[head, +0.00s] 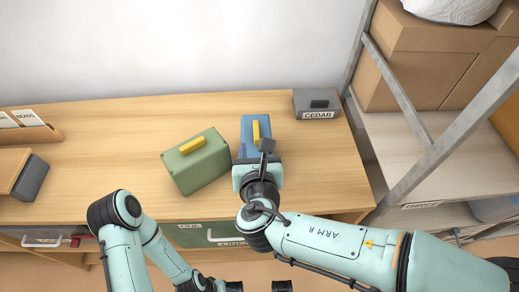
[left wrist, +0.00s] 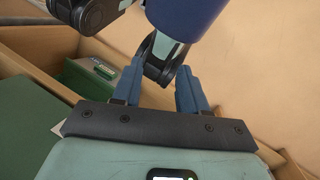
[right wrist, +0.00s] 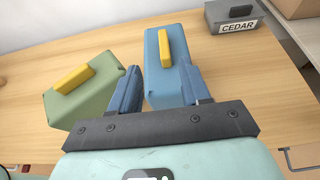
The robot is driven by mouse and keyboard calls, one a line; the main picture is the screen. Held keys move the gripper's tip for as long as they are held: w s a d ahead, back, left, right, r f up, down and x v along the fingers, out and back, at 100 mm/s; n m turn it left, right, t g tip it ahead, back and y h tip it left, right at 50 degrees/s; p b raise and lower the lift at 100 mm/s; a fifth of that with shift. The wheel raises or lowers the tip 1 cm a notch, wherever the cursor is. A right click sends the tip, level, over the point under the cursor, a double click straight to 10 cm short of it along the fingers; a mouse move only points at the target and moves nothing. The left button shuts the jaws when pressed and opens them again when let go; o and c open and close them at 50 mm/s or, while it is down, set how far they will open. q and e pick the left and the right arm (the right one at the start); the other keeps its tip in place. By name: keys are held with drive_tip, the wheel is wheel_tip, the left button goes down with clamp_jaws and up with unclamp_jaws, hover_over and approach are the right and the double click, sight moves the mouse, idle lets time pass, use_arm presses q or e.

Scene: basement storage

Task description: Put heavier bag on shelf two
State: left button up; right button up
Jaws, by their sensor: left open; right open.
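A green bag (head: 196,161) with a yellow handle stands on the wooden table, left of a blue bag (head: 257,131) with a yellow handle. Both also show in the right wrist view, the green bag (right wrist: 90,95) at left and the blue bag (right wrist: 168,72) in the middle. My right gripper (right wrist: 157,80) is open, its fingers pointing at the near end of the blue bag; I cannot tell whether they touch it. My left gripper (left wrist: 167,82) is open and empty, low before the table front. In the head view its fingers are out of sight. Which bag is heavier does not show.
A grey box labelled CEDAR (head: 317,104) sits at the table's back right corner. A metal shelf unit (head: 430,160) with cardboard boxes (head: 425,60) stands at right. A wooden tray (head: 28,130) is at left. The table between tray and green bag is clear.

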sight(257, 132)
drive_tip(key=x, duration=0.3)
drive_tip(key=shift+w+f, duration=0.1)
drive_tip(key=shift+w, duration=0.15)
drive_tip(key=shift+d+b+x, duration=0.15)
drive_tip(key=shift+b+x, duration=0.1)
drive_tip(key=shift+x, duration=1.15)
drive_tip(key=shift+d+b+x, duration=0.15)
drive_tip(key=shift+b+x, duration=0.05)
drive_tip(key=shift+x, duration=1.15)
clamp_jaws()
drive_tip(key=shift+r, duration=0.35)
